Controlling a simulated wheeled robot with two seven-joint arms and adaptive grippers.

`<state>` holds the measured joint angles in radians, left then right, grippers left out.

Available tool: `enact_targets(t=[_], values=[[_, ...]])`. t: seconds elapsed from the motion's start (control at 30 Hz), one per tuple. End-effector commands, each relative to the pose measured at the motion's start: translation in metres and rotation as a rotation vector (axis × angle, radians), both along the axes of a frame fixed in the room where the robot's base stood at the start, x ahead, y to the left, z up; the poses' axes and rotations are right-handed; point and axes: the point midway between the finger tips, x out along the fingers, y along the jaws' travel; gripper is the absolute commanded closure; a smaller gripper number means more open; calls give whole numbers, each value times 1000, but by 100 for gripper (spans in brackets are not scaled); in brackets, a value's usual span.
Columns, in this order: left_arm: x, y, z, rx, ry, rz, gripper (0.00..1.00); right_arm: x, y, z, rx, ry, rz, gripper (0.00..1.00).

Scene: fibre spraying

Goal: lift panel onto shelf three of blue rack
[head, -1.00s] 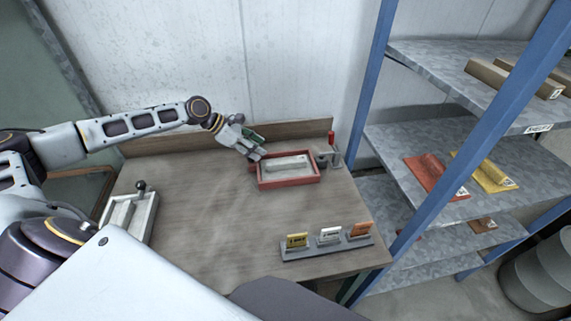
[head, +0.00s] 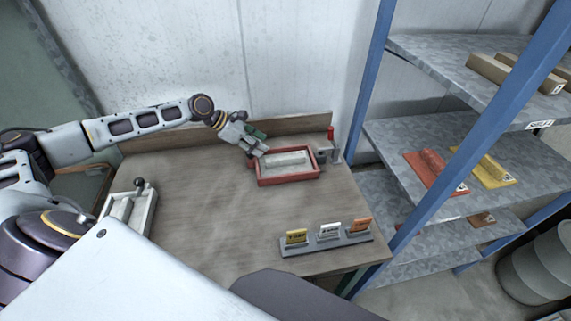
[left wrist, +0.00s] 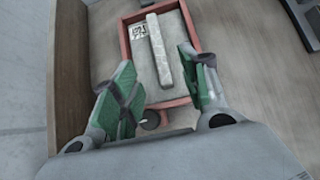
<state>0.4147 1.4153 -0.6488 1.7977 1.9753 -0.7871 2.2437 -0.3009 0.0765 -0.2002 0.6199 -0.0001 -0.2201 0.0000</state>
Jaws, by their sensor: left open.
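A pale grey panel with a raised bar along it (head: 286,161) lies in a red-rimmed tray (head: 290,181) on the workbench. The panel also shows in the left wrist view (left wrist: 172,62), with a printed tag on one corner. My left gripper (head: 262,145) is open at the tray's left end. In the left wrist view its green-padded fingers (left wrist: 165,85) stand apart, on either side of the tray's near end. The blue rack (head: 430,190) stands to the right, with several grey shelves. My right gripper is not in view.
A red panel (head: 432,172) and a yellow panel (head: 487,169) lie on a middle shelf; brown pieces (head: 495,70) lie higher. A card holder (head: 328,243) stands at the bench front. A pale fixture (head: 130,212) sits at left. The bench middle is clear.

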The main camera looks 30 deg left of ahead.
Motion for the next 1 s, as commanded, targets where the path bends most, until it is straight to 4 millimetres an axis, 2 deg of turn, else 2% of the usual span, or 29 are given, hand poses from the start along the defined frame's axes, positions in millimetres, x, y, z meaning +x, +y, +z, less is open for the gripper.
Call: enact_targets(t=[0.7, 1.0], values=[[25, -34, -40, -2, -1, -1, 55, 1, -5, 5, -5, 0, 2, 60], [30, -40, -48, 0, -2, 0, 55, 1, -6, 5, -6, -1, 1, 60]])
